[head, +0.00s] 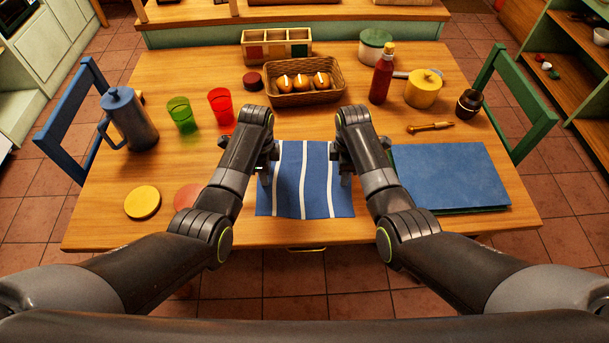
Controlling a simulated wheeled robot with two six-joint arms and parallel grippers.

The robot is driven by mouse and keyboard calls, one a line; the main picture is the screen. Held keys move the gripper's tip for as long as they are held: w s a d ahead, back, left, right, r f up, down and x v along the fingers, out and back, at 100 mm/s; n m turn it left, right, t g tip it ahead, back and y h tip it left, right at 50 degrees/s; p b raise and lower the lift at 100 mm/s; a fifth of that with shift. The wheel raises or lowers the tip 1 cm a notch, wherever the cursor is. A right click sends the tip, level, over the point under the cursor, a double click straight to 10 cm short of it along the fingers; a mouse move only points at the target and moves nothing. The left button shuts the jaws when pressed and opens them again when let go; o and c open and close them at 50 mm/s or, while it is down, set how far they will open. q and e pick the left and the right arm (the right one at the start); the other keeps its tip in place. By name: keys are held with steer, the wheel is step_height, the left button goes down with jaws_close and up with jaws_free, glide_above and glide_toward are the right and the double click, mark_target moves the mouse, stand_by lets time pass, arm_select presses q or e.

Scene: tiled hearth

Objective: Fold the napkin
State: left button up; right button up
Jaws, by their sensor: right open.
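The napkin (318,190), blue with white stripes, lies spread on the wooden table near its front edge in the head view. My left gripper (264,172) is at the napkin's upper left edge, pointing down; my arm partly covers its fingers, and I cannot tell whether they are open or touch the cloth. My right gripper (343,174) is open at the napkin's upper right edge. I cannot tell whether it touches the cloth. The napkin's upper corners are partly hidden by the grippers.
A blue folder or board (450,175) lies right of the napkin. Yellow (142,202) and pink (187,196) discs lie to the left. A bread basket (306,97), red cup (221,106), green cup (181,115), jug (130,120) and red bottle (381,78) stand farther back.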

arm_select(q)
steer(key=shift+c, duration=0.4)
arm_select(e)
steer(key=shift+c, duration=0.4)
arm_select(q)
jaws_close()
arm_select(e)
jaws_close()
arm_select(q)
steer(key=shift+r, duration=0.15)
arm_select(e)
steer(key=shift+r, duration=0.15)
